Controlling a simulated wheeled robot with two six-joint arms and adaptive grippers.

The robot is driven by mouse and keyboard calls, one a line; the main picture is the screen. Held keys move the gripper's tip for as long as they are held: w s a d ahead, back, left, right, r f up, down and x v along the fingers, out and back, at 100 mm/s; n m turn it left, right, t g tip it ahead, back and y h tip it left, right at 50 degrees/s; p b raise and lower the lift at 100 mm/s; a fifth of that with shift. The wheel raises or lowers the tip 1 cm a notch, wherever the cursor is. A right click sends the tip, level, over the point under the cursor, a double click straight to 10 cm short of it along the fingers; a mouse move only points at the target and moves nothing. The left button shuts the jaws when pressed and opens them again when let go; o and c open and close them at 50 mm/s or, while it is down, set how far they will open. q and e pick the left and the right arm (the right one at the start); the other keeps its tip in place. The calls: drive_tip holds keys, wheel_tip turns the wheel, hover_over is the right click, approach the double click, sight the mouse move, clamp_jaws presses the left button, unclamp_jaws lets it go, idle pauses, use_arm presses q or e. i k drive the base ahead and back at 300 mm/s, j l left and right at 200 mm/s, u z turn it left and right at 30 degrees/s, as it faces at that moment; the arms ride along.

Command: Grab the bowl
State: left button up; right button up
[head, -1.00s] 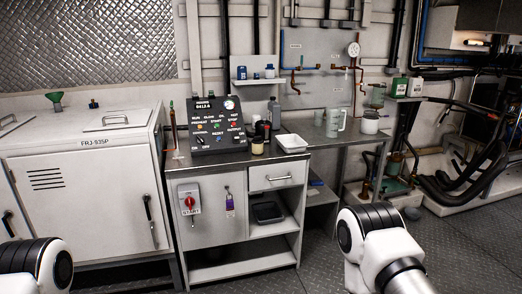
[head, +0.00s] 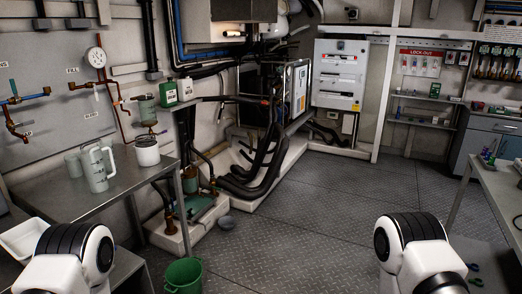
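A small grey round thing that looks like a bowl (head: 227,223) sits on the floor in the head view, just right of the foot of the metal table. It is small in the picture, so its inside is hard to make out. White and black links of my two arms show at the bottom left and bottom right. Both of my grippers are out of the picture, and neither is seen near the bowl.
A metal table (head: 110,196) with a jug (head: 95,168) and a white pot (head: 147,150) stands at left. A green bucket (head: 184,275) is on the floor in front. Pipes and hoses stand behind the bowl. The middle floor (head: 310,220) is clear.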

sight(226, 223)
drive_tip(key=i+l+z, duration=0.25)
drive_tip(key=i+z, duration=0.2)
drive_tip(key=i, duration=0.45)
drive_tip(key=i+z, duration=0.4)
drive_tip(key=i, duration=0.5)
drive_tip(key=i+u, duration=0.3)
drive_tip(key=i, duration=0.2)
drive_tip(key=i+u, duration=0.25)
drive_tip(key=i, duration=0.2)
drive_tip(key=i+l+u, duration=0.1)
drive_tip(key=i+u, duration=0.2)
drive_tip(key=i, duration=0.2)
drive_tip(key=i+l+u, duration=0.25)
drive_tip(key=i, duration=0.2)
drive_tip(key=i+l+u, duration=1.2)
drive_tip(key=i+l, duration=0.15)
